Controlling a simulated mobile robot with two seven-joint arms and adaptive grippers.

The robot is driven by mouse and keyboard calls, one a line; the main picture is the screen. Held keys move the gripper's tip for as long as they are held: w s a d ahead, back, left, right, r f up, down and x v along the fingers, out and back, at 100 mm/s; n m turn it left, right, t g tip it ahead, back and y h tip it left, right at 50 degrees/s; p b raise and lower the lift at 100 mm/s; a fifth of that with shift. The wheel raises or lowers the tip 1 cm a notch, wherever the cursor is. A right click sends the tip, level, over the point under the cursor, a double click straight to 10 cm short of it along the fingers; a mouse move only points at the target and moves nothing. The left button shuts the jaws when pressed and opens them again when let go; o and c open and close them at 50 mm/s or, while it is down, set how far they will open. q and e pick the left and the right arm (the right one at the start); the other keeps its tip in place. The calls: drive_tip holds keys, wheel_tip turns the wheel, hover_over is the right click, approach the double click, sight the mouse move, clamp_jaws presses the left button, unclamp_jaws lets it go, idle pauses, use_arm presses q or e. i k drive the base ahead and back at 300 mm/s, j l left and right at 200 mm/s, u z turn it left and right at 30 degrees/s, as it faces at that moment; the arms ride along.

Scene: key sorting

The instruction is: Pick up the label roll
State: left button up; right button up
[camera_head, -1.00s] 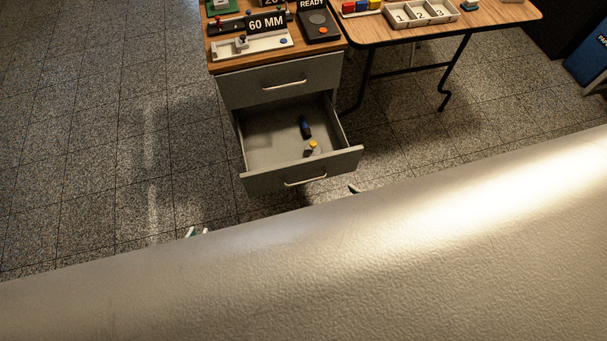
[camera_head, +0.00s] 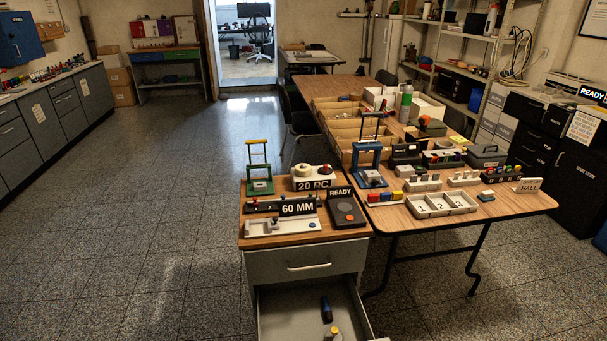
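The drawer (camera_head: 277,318) of the grey cabinet stands open at the bottom of the view, its front cut off by the frame edge. In it lie a dark bottle-like item (camera_head: 326,309) with a blue part and a small yellow-topped item (camera_head: 333,332). A pale shape touches the yellow-topped item; I cannot tell whether it is the label roll. A cream, roll-like disc (camera_head: 302,171) sits on the cabinet top behind the "20 RC" sign; I cannot tell whether that is a label roll either. Neither of my grippers is in view.
The cabinet top (camera_head: 262,242) carries a "60 MM" fixture, a green-based stand (camera_head: 259,168) and a "READY" box (camera_head: 344,208). A long table (camera_head: 520,200) with trays and tools adjoins on the right. The floor (camera_head: 150,240) to the left is clear.

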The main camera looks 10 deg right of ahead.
sight(302, 173)
drive_tip(key=u, duration=1.85)
drive_tip(key=i+j+u, duration=0.15)
drive_tip(key=u, duration=0.2)
drive_tip(key=i+j+u, duration=0.1)
drive_tip(key=u, duration=0.25)
drive_tip(key=i+u, duration=0.35)
drive_tip(key=i+z, duration=0.55)
drive_tip(key=z, duration=0.25)
drive_tip(key=i+z, duration=0.4)
drive_tip(key=i+l+z, duration=0.15)
drive_tip(key=z, duration=0.3)
drive_tip(key=i+z, duration=0.3)
drive_tip(key=z, duration=0.15)
drive_tip(key=i+z, duration=0.2)
drive_tip(key=z, duration=0.3)
drive_tip(key=i+l+z, duration=0.15)
drive_tip(key=i, duration=0.85)
drive_tip(key=i+z, duration=0.2)
drive_tip(key=i, duration=0.8)
drive_tip(key=i+j+z, duration=0.15)
drive_tip(key=i, duration=0.8)
drive_tip(key=i+z, duration=0.7)
drive_tip(key=i+j+z, duration=0.2)
drive_tip(key=i+z, duration=0.15)
drive_tip(key=i, duration=0.15)
